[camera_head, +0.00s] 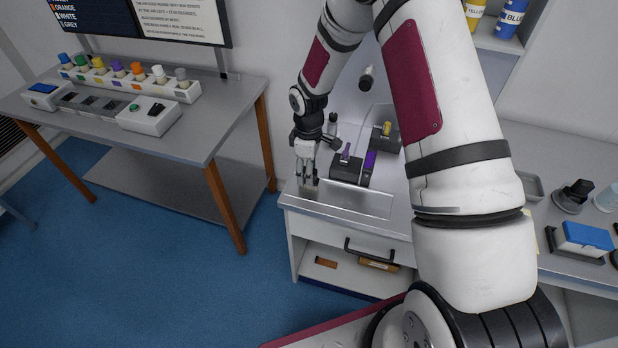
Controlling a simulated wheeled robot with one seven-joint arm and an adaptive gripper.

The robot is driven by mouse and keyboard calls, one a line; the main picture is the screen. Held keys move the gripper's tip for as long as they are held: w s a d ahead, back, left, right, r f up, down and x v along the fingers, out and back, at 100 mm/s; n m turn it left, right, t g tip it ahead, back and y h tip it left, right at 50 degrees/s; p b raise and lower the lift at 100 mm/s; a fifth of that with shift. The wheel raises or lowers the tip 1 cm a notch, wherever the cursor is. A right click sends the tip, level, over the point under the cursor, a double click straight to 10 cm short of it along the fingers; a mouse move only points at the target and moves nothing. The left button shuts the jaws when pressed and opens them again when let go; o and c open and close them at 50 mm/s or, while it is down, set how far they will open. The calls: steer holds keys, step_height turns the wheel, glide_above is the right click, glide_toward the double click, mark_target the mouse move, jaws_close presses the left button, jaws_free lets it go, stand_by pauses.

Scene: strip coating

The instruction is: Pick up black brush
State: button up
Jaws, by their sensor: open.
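My gripper (308,181) points down at the left end of the grey bench, over or near a shallow metal tray (358,201) at its front edge. The jaws are open, and I see nothing between them. I cannot make out a black brush for certain. Small dark blocks with a purple piece (369,162) and a yellow piece (387,129) sit just right of the gripper. A black object in a round dark holder (568,203) stands at the far right of the bench. My arm hides the middle of the bench.
A blue-topped block (585,236) lies at the right. A side table (175,143) at the left carries a row of coloured-capped bottles (130,72) and a switch box (148,115). Yellow and blue cans (511,18) stand on a shelf. Blue floor separates table and bench.

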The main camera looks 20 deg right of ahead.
steer(key=shift+f, duration=0.95)
jaws_close()
steer(key=shift+w+r, duration=0.1)
steer(key=shift+r, duration=0.7)
step_height(320, 180, up, 2)
steer(key=shift+r+b, duration=0.1)
steer(key=shift+b, duration=0.3)
steer(key=s+a+r, duration=0.1)
steer(key=s, duration=1.5)
steer(key=shift+a, duration=0.35)
steer(key=shift+r, duration=0.1)
